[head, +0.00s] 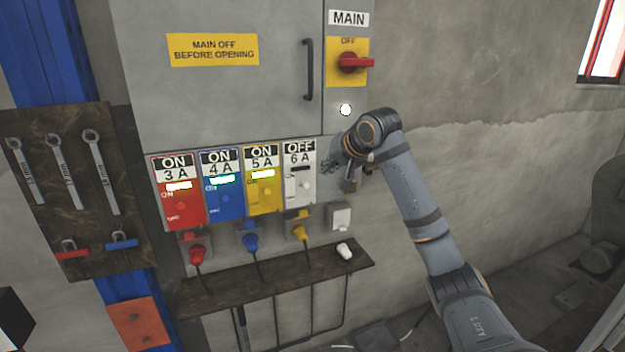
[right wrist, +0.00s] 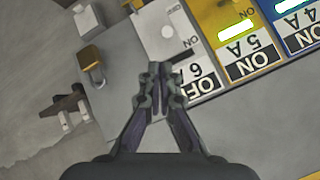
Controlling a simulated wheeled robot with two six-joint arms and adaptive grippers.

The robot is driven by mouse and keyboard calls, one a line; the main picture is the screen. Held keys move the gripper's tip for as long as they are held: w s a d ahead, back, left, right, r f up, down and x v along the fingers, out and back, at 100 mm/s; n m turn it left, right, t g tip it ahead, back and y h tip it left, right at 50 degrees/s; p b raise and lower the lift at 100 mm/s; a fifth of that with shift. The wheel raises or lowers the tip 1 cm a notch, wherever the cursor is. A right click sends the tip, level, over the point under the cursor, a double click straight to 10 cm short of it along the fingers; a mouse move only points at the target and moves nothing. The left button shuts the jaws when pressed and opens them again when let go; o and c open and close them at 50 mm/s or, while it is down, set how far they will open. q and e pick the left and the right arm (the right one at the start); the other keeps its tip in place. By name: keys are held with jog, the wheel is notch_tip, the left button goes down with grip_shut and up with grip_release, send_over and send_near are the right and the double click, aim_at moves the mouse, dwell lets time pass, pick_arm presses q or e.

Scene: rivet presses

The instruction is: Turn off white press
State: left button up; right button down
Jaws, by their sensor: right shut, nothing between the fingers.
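The white breaker (head: 299,186) is the rightmost of a row on the grey cabinet. The sign above it reads OFF, 6 A, and its small window is dark. It also shows in the right wrist view (right wrist: 163,32), upside down. My right gripper (head: 326,166) is shut and empty, at the right edge of the white breaker. Its closed fingertips (right wrist: 158,70) show in the right wrist view over the breaker's edge by the OFF sign; I cannot tell whether they touch. My left gripper is not in view.
Red (head: 178,190), blue (head: 222,184) and yellow (head: 262,180) breakers read ON with lit windows. A red MAIN handle (head: 354,62) sits above. A white plug (head: 345,251) lies on the shelf (head: 290,280) below the white socket (head: 340,217). A brass padlock (right wrist: 90,57) hangs nearby.

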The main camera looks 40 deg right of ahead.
notch_tip(320, 180, up, 5)
jog(key=s+d+m, duration=0.1)
jog(key=d, duration=0.1)
jog(key=p, duration=0.4)
send_over(304, 186)
jog(key=d, duration=0.5)
notch_tip(304, 186, down, 6)
jog(key=shift+t, duration=0.3)
jog(key=a+f, duration=0.1)
jog(key=f, duration=0.1)
jog(key=s+a+f+p, duration=0.1)
jog(key=shift+a+f, duration=0.35)
jog(key=shift+w, duration=0.1)
